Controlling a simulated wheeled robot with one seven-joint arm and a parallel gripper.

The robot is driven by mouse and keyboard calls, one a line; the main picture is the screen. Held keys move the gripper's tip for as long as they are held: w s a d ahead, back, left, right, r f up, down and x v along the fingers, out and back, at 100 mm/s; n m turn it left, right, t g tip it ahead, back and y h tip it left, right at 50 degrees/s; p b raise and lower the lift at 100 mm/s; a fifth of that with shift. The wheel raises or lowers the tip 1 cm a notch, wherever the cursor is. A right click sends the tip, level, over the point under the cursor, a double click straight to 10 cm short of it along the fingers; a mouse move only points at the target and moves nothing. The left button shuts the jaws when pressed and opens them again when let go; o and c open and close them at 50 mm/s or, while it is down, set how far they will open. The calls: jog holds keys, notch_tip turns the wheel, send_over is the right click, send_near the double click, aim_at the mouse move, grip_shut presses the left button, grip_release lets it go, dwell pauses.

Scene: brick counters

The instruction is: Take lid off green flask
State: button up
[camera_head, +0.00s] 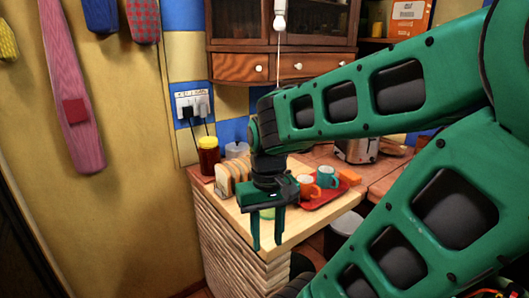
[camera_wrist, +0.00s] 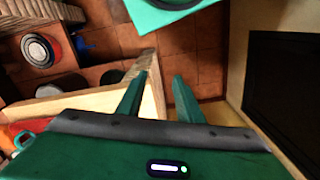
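A small light-green object (camera_head: 268,213), possibly the green flask, shows near the front corner of the wooden counter (camera_head: 240,215) in the head view. My gripper's wrist and fingers partly cover it, and I cannot make out a separate lid. My gripper (camera_head: 267,241) points down with its two fingers apart and nothing between them. In the head view it overlaps the counter's front corner. In the wrist view my gripper (camera_wrist: 160,80) is open and empty above the counter edge and tiled floor (camera_wrist: 205,70); no green flask can be identified there.
A bread loaf (camera_head: 235,176), a dark red jar (camera_head: 208,158) and a red tray (camera_head: 325,195) with an orange mug (camera_head: 309,188) and a teal mug (camera_head: 327,177) stand on the counter. A toaster (camera_head: 357,149) is behind. Floor left of the counter is dark.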

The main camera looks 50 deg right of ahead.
jog(key=o, duration=0.8)
jog(key=shift+s+d+r, duration=0.15)
jog(key=shift+d+r, duration=0.05)
jog(key=shift+r, duration=0.35)
jog(key=shift+s+d+r, duration=0.1)
jog(key=shift+d+r, duration=0.05)
jog(key=shift+r, duration=0.35)
jog(key=shift+c, duration=0.2)
jog(key=w+d+r+m, duration=0.3)
jog(key=w+d+r, duration=0.1)
jog(key=r, duration=0.3)
jog(key=w+d+r+m, duration=0.3)
jog(key=w+d+r, duration=0.1)
jog(key=d+r, duration=0.3)
jog(key=w+d+r+m, duration=0.3)
jog(key=w+d+r, duration=0.1)
jog(key=r, duration=0.5)
jog(key=shift+w+d, duration=0.2)
jog(key=shift+d, duration=0.6)
notch_tip(320, 180, down, 5)
jog(key=shift+f, duration=0.15)
jog(key=shift+w+a+f, duration=0.1)
jog(key=shift+a+f, duration=0.05)
jog(key=shift+f, duration=0.7)
jog(key=shift+w+a+f, duration=0.1)
jog(key=shift+f, duration=0.75)
jog(key=shift+w+a+f, duration=0.1)
jog(key=shift+a+f, duration=0.05)
jog(key=shift+f, duration=0.7)
